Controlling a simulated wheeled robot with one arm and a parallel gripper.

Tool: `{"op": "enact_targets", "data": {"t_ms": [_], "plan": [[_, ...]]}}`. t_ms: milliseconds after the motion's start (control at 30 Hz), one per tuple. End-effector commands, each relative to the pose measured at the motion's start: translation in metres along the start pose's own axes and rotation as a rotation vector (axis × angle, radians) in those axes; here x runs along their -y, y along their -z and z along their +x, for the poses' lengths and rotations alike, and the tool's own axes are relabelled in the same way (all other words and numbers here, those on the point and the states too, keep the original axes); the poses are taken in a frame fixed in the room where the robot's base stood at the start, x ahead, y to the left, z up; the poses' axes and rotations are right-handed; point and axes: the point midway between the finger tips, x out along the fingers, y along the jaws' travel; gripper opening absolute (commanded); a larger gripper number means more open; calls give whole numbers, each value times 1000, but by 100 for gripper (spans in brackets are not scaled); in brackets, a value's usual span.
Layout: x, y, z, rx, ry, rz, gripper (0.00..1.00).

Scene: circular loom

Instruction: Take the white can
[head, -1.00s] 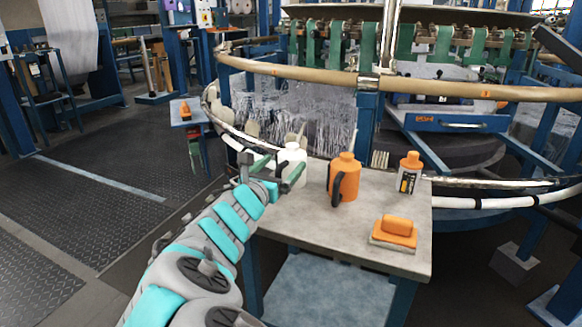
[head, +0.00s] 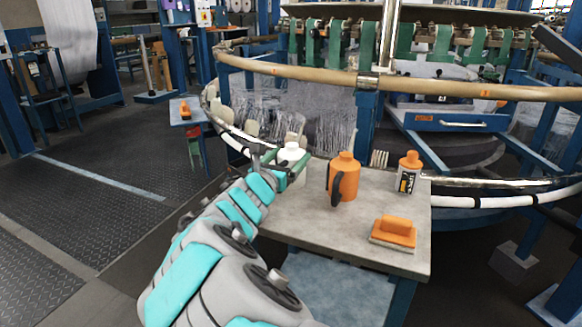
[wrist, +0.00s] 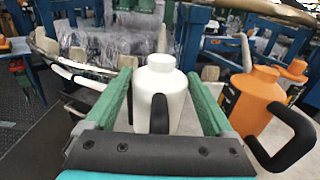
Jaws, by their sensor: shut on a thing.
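The white can (head: 292,153) stands upright at the left back part of the grey table (head: 300,217). In the wrist view the white can (wrist: 160,84) shows a rounded cap and a black handle facing me. My gripper (head: 282,170) reaches it from the front left. In the wrist view the green fingers of my gripper (wrist: 157,100) lie on both sides of the can's body, shut on it. The can's lower part is hidden by the gripper's palm, so I cannot tell if its base touches the table.
An orange can (head: 344,178) with a black handle stands close to the right. An orange-capped bottle (head: 408,173) and an orange-handled brush or block (head: 394,232) are further right. The loom's curved rail (head: 300,73) passes behind the table.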

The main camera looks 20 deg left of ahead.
Motion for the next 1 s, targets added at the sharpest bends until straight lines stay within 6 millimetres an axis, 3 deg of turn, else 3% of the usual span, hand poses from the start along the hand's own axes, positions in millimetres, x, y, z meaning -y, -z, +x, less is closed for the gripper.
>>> {"op": "enact_targets", "data": {"t_ms": [33,367,667,1000], "plan": [[0,0,0,0,0,0,46],[0,0,0,0,0,0,10],[0,-7,0,1,0,3,10],[0,-68,0,1,0,5,10]]}}
